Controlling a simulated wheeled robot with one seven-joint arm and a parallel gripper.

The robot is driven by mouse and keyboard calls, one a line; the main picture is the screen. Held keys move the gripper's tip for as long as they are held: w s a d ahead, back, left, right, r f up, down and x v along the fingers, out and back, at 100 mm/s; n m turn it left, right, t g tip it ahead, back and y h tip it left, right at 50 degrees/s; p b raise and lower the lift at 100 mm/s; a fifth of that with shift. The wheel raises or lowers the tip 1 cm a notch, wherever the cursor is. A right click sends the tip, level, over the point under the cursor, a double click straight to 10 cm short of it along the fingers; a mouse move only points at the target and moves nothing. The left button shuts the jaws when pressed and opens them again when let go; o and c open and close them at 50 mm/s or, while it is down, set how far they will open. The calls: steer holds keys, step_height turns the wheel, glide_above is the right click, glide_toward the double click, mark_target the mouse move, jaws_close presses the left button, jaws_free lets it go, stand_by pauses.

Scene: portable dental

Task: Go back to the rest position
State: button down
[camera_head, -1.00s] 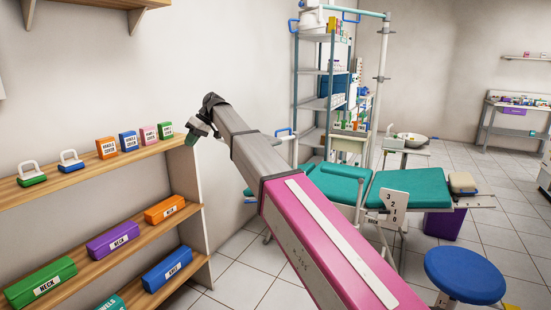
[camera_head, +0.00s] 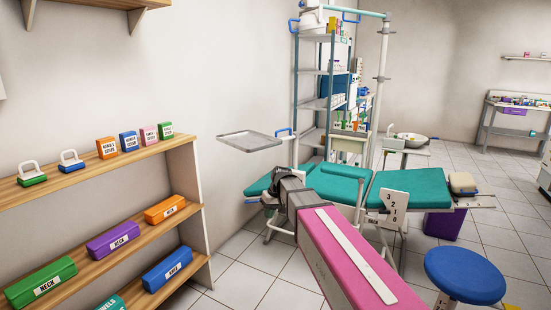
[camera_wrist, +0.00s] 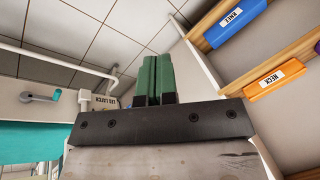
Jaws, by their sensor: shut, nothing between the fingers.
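In the wrist view my gripper (camera_wrist: 152,82) shows its two green fingers side by side, closed together with nothing between them. In the head view the pink and grey arm reaches forward from the lower right. Its dark wrist end is in front of the left part of the teal dental chair (camera_head: 345,192). The fingers cannot be made out there. In the wrist view the fingers point toward the tiled floor, apart from the shelf boxes and the white part labelled "LEG LATCH" (camera_wrist: 115,102).
Wooden shelves (camera_head: 100,172) with several boxes stand at the left. A grey tray (camera_head: 250,141) is behind the arm's end. A blue stool (camera_head: 464,274) is at the lower right. A tall rack (camera_head: 312,88) stands behind the chair. Tiled floor between shelves and chair is clear.

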steer(key=s+d+f+m+h, duration=0.1)
steer(key=s+d+f+m, duration=0.1)
steer(key=s+d+f, duration=0.5)
steer(key=s+d+f+m+h, duration=0.2)
steer(key=s+d+f+m, duration=0.1)
steer(key=s+d+f, duration=0.4)
steer(key=s+d, duration=0.3)
steer(key=d, duration=0.4)
steer(key=shift+s+d, duration=0.35)
